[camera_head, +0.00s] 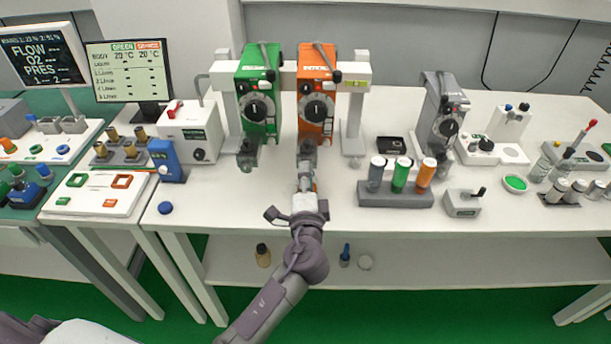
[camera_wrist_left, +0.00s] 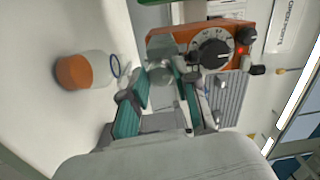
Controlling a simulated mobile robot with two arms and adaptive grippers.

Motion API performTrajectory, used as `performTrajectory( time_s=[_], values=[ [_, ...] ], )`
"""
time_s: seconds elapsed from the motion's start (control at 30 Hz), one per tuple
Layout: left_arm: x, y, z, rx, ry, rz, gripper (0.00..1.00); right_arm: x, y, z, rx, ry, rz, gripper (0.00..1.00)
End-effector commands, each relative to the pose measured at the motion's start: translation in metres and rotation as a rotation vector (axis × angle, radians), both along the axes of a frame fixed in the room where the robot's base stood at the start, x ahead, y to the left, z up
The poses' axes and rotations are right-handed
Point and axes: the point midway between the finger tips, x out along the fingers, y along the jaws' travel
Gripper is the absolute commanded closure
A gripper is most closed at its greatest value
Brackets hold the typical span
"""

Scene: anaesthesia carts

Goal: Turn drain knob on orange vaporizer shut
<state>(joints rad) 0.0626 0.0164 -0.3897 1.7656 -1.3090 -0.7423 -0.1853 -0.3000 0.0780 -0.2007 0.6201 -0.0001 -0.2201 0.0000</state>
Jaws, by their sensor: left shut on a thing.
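The orange vaporizer (camera_head: 315,95) hangs on the white rail at the middle, with a black dial on its front. Its orange body and dial also show in the left wrist view (camera_wrist_left: 182,36). My left gripper (camera_head: 307,172) is in front of its lower end. In the left wrist view, the fingers (camera_wrist_left: 165,88) with teal pads are closed around the grey drain knob (camera_wrist_left: 160,72) under the body. The fingers hide much of the knob, and its turn angle cannot be told. My right gripper is not in view.
A green vaporizer (camera_head: 257,95) hangs close on the left. A rack (camera_head: 395,199) of several coloured bottles stands to the right.

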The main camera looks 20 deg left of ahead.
Motion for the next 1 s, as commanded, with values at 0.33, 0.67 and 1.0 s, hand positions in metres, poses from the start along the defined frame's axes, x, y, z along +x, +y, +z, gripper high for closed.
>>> performTrajectory(
  time_s=[0.33, 0.67, 1.0],
  values=[
    [0.000, 0.000, 0.000, 0.000, 0.000, -0.001, 0.45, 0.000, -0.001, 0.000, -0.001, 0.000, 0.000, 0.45],
    [-0.022, -0.008, -0.002, -0.003, 0.002, 0.000, 0.45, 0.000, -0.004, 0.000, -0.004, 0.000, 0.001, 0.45],
    [-0.089, -0.030, -0.004, -0.002, 0.003, -0.003, 0.45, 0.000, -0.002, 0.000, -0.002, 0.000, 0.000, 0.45]
  ],
)
